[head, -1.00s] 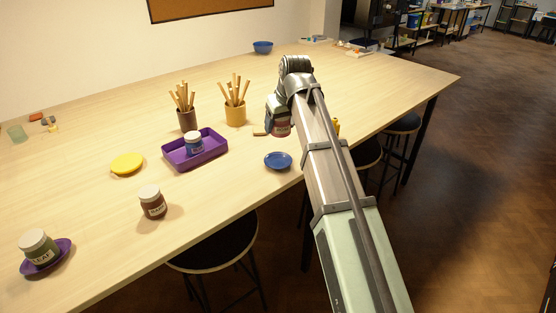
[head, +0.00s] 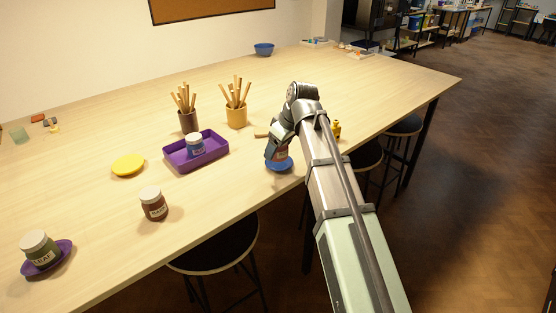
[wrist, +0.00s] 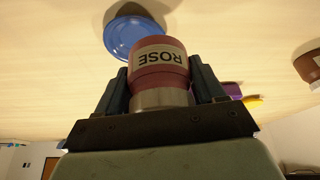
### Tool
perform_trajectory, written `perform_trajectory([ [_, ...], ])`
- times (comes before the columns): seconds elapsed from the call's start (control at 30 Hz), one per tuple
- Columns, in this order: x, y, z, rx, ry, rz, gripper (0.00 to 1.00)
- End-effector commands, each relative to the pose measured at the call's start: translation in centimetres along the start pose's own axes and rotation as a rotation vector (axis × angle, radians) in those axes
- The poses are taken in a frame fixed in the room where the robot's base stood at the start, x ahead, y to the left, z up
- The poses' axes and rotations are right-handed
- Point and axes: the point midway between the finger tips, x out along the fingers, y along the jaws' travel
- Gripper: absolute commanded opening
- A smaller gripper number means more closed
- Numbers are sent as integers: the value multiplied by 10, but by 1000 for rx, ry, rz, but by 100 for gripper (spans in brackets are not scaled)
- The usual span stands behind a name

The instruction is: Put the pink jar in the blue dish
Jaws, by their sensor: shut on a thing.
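The pink jar (wrist: 160,68), labelled ROSE, is held between the two fingers of my gripper (wrist: 162,88) in the wrist view. In the head view my gripper (head: 279,149) is over the blue dish (head: 279,166) near the table's front edge, and only part of the jar (head: 281,154) shows. The blue dish (wrist: 131,36) lies just beyond the jar in the wrist view, partly covered by it. I cannot tell whether the jar touches the dish.
A purple tray (head: 213,155) with a blue-labelled jar (head: 196,146) is to the left. A brown jar (head: 153,204), a yellow dish (head: 128,165), two stick pots (head: 236,115) and a green jar (head: 39,247) on a purple dish (head: 66,250) stand nearby. A yellow bottle (head: 336,129) is behind my arm.

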Motion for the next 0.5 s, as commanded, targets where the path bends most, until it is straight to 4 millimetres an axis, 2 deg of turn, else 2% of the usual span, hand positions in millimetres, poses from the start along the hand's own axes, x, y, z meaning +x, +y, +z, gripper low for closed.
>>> perform_trajectory([
  [0.5, 42, 0, 18, 0, 0, 0, 29],
])
